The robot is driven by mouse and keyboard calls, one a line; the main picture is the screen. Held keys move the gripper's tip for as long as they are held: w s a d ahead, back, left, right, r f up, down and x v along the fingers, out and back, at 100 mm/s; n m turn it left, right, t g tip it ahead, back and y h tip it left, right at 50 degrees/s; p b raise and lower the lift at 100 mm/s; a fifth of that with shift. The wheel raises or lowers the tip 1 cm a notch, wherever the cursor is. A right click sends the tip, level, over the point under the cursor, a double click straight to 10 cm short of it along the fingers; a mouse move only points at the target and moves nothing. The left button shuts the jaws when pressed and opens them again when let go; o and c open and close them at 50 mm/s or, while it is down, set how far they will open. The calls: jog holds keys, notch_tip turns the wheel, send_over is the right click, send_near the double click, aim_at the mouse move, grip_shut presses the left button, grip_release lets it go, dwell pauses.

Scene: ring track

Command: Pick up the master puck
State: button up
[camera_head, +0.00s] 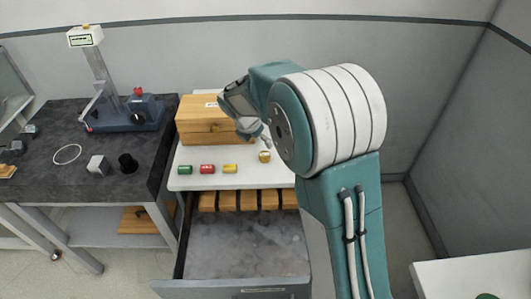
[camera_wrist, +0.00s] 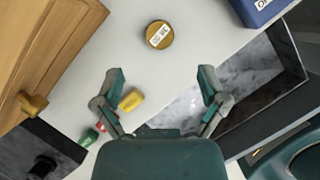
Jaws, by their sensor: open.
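A round brass puck with a white label (camera_wrist: 160,35) lies on the white surface in the wrist view; I take it as the master puck, though its label is too small to read surely. In the head view the brass puck (camera_head: 265,156) sits at the right end of the white top, right of the coloured pieces. My gripper (camera_wrist: 160,74) is open and empty, its fingers spread left and right, with the puck ahead of the fingertips and apart from them. In the head view my gripper (camera_head: 250,128) is partly hidden by my arm.
Green (camera_head: 185,170), red (camera_head: 207,169) and yellow (camera_head: 230,168) pieces lie left of the puck. A wooden box (camera_head: 200,128) stands behind them. A blue box (camera_wrist: 252,8) is at the wrist view's upper right. An open drawer (camera_head: 245,250) lies below the top.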

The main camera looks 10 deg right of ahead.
aim_at(264, 154)
jog(key=x, duration=0.3)
jog(key=shift+a+f, duration=0.25)
jog(key=shift+w+d+f, duration=0.1)
jog(key=shift+d+f, duration=0.25)
jog(key=shift+f, duration=0.15)
jog(key=x, duration=0.4)
jog(key=shift+f, duration=0.2)
jog(key=shift+a, duration=0.15)
grip_shut()
